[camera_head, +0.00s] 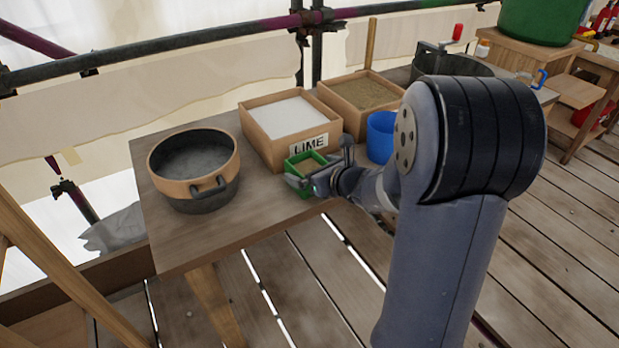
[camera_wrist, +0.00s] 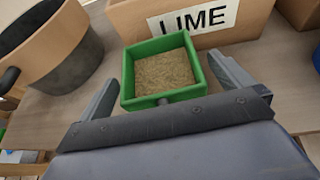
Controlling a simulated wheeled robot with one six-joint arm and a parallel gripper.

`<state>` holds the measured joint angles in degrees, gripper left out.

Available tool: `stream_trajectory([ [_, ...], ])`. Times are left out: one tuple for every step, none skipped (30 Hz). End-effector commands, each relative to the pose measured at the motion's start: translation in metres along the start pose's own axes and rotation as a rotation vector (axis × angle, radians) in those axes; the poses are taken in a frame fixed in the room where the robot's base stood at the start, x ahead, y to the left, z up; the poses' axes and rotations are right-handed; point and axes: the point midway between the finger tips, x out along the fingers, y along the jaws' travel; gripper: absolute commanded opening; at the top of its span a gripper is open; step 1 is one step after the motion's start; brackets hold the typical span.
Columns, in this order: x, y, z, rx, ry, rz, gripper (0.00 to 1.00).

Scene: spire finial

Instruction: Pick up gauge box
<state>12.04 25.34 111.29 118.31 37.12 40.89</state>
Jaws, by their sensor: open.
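The gauge box appears to be the small green open-topped box (camera_head: 303,164) on the wooden table, just in front of the box labelled LIME. It holds a sandy brown material, seen clearly in the wrist view, where its green wall (camera_wrist: 157,46) faces me. My gripper (camera_head: 315,168) is at the box, with its fingers open. In the wrist view my gripper (camera_wrist: 171,82) has one finger on each side of the green box. A small dark stub shows at the box's near wall.
The LIME box (camera_head: 263,137) of white powder stands right behind. A sand-filled wooden box (camera_head: 337,110) and a blue container (camera_head: 381,137) are to the right. A round tub (camera_head: 207,197) stands left. The table's (camera_head: 240,230) front left is bare.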

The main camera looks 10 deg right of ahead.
Motion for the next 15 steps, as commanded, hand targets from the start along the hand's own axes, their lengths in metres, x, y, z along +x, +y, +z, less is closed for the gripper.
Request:
stream_trajectory([
  [-0.0001, -0.0001, 0.0003, 0.0, 0.0, 0.0, 1.0],
  [-0.0002, -0.0001, 0.0003, 0.0, 0.0, 0.0, 1.0],
  [-0.0003, -0.0002, 0.0003, 0.0, 0.0, 0.0, 1.0],
  [-0.0004, -0.0002, 0.0003, 0.0, 0.0, 0.0, 1.0],
  [-0.0004, -0.0002, 0.0003, 0.0, 0.0, 0.0, 0.98],
  [-0.0005, -0.0002, 0.0003, 0.0, 0.0, -0.001, 0.95],
  [-0.0005, -0.0002, 0.0003, 0.0, 0.0, -0.001, 0.93],
  [-0.0005, -0.0002, 0.0003, 0.0, 0.0, 0.0, 0.9],
  [-0.0006, -0.0002, 0.0003, 0.0, 0.0, -0.001, 0.87],
  [-0.0006, -0.0002, 0.0003, 0.0, 0.0, 0.0, 0.84],
  [-0.0006, -0.0003, 0.0003, 0.0, 0.0, -0.001, 0.82],
  [-0.0006, -0.0003, 0.0003, 0.0, 0.0, -0.001, 0.79],
  [-0.0007, -0.0003, 0.0003, 0.0, 0.0, -0.001, 0.76],
  [-0.0007, -0.0003, 0.0003, 0.0, 0.0, -0.001, 0.74],
  [-0.0007, -0.0003, 0.0003, 0.0, 0.0, -0.001, 0.71],
])
